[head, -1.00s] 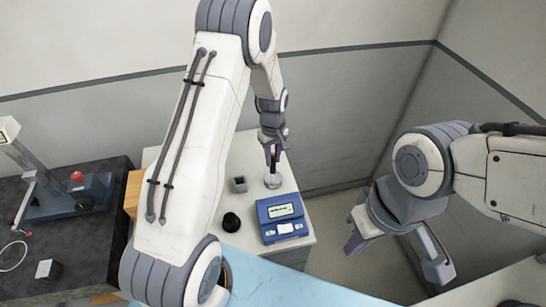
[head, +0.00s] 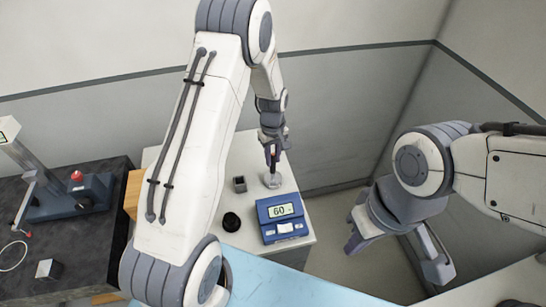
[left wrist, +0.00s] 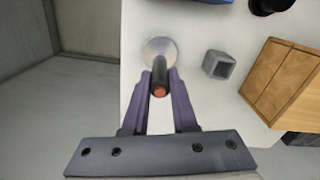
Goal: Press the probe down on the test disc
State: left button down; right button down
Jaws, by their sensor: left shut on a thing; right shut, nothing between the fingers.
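My left gripper (head: 271,150) is shut on the probe, a dark rod with an orange-red end (left wrist: 160,90). The probe stands roughly upright over the round silvery test disc (head: 274,182) on the white bench. In the left wrist view the probe's lower end meets the disc (left wrist: 150,47) and appears to touch it. The blue meter (head: 268,235) beside the disc shows "60" on its screen. My right gripper (head: 354,244) is shut and empty, off to the right above the floor.
A small grey open block (head: 239,184) and a black round knob-like object (head: 231,222) stand left of the disc. A wooden block (left wrist: 285,80) lies at the bench's side. A dark table (head: 90,240) with a blue-grey stand (head: 70,200) is at left.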

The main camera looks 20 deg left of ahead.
pick_arm(q)
jog(key=shift+r+p, duration=2.6)
jog(key=shift+r, duration=0.9)
